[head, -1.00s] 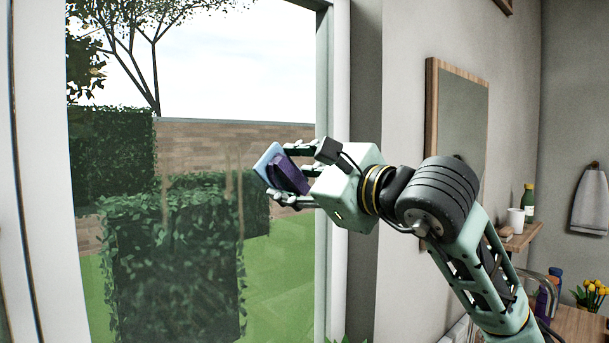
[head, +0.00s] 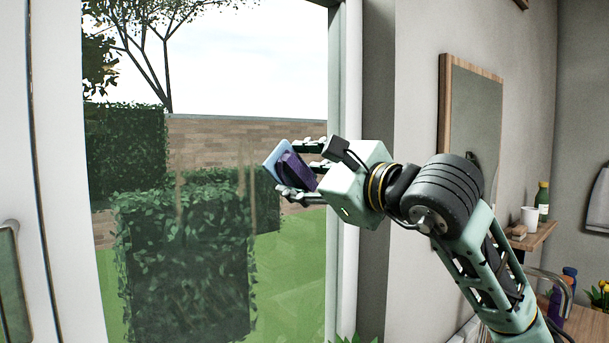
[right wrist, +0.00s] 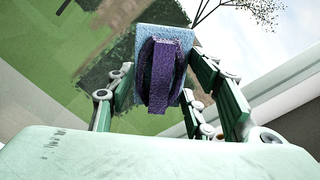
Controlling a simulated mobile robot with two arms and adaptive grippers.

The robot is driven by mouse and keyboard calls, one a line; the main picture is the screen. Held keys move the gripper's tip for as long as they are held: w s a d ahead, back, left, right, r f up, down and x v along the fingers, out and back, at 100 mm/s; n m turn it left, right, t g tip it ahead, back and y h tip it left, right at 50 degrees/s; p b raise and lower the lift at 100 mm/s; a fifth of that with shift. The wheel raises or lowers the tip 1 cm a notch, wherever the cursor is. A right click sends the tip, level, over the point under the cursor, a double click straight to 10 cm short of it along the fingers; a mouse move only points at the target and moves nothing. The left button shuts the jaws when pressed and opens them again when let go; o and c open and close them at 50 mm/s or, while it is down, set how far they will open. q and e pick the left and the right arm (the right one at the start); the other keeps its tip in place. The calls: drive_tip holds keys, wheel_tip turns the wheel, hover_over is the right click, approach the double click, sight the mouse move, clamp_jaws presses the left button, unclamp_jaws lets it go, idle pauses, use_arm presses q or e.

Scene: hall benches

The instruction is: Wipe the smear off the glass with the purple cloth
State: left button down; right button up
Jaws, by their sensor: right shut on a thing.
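The purple cloth (head: 293,170) is in my right gripper (head: 298,172). It has a light blue, pad-like face (head: 275,160) turned toward the window. My right gripper is shut on it, as the right wrist view also shows, with the cloth (right wrist: 161,75) between the fingers. The glass (head: 225,80) is the large pane at left and centre. Faint brownish vertical streaks, the smear (head: 240,195), show on it left of the cloth. I cannot tell whether the pad touches the glass; a gap seems likely. My left gripper is not in view.
The green window frame (head: 335,250) stands just behind my right gripper. A wood-framed mirror (head: 473,120) hangs at right. A small shelf (head: 535,236) holds a white cup (head: 528,217) and a green bottle (head: 542,200). More bottles and yellow flowers stand at lower right.

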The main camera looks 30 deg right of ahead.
drive_tip(key=shift+w, duration=0.65)
drive_tip(key=shift+a, duration=0.1)
